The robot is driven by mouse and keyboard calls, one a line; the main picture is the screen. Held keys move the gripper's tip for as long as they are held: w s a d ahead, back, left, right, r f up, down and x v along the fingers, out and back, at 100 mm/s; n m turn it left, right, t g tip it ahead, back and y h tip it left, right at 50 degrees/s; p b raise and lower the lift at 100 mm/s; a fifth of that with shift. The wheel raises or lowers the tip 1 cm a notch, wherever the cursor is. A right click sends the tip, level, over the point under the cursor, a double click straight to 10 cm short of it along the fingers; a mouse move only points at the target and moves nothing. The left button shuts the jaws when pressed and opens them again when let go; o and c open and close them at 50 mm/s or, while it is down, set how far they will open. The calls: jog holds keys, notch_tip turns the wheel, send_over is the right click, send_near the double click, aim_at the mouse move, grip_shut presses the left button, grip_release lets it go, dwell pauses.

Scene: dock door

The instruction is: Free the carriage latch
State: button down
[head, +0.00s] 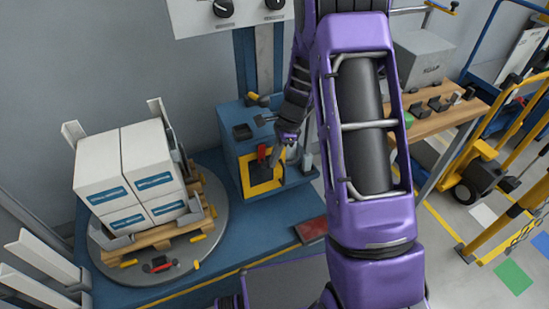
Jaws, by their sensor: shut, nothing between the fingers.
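A blue carriage housing (234,151) stands at the foot of the mast. A small red lever (262,153) stands up at a dark recess with a yellow border (264,185) on its front. This lever may be the carriage latch; no label is readable. My gripper (279,155) points down just right of the red lever, close to the yellow border. It is shut and empty. I cannot tell whether it touches the lever. My purple arm comes in from the right and hides part of the housing's right side.
White boxes (130,170) sit on a wooden pallet on a grey turntable (116,270) at left. A control panel (205,15) with black knobs is above. A wooden bench (440,123) with small dark parts and a yellow pallet truck (484,170) stand at right.

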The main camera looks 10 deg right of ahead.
jog(key=shift+s+a+f+g+y, duration=0.2)
jog(key=shift+a+y, duration=0.3)
jog(key=shift+y, duration=0.85)
jog(key=shift+w+a+f+g+y, duration=0.1)
jog(key=shift+a+g+y, duration=0.35)
jog(key=shift+y, duration=0.95)
jog(key=shift+s+a+f+g+y, duration=0.15)
jog(key=shift+a+y, duration=0.4)
jog(key=shift+y, duration=0.8)
jog(key=shift+r+p, duration=0.45)
jog(key=shift+r, duration=0.35)
jog(key=shift+f, duration=0.1)
